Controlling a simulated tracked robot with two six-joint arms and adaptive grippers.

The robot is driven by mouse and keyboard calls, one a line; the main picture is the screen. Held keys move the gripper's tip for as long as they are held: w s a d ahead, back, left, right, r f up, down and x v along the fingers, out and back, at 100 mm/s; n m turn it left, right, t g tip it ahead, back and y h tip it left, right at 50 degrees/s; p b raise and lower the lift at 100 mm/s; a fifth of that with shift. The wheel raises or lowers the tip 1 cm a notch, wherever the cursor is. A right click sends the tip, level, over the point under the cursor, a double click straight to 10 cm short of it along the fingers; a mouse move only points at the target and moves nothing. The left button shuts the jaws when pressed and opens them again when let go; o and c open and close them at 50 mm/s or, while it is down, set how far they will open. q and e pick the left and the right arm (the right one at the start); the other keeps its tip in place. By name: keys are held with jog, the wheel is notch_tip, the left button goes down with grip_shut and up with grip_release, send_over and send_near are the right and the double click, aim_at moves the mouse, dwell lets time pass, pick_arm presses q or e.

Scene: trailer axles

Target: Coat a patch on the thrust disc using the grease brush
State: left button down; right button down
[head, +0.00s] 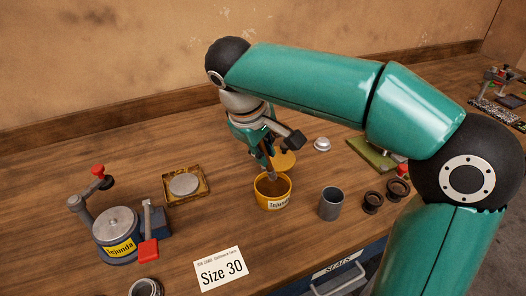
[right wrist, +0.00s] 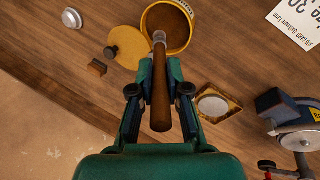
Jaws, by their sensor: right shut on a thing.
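The grease brush (right wrist: 160,110) has a brown wooden handle and a pale metal ferrule. My right gripper (right wrist: 160,74) is shut on its handle; the gripper also shows in the head view (head: 264,155). The brush end (head: 271,176) points down into the mouth of the yellow grease tub (head: 273,204). I cannot tell whether the bristles touch the brown grease. The thrust disc (head: 185,184) is a plain grey round lying on a yellowish square tray, left of the tub; it also shows in the right wrist view (right wrist: 213,105). My left gripper is not in view.
A bench device with red handles (head: 115,225) stands at the left. A Size 30 card (head: 221,268) lies in front. A grey cup (head: 331,203) and two dark rings (head: 372,202) stand right of the tub. The yellow lid (right wrist: 127,45) lies beside the tub. Wood between tub and tray is clear.

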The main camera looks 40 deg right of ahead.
jog(key=shift+r+p, duration=1.75)
jog(key=shift+r, duration=0.35)
jog(key=shift+f, duration=0.1)
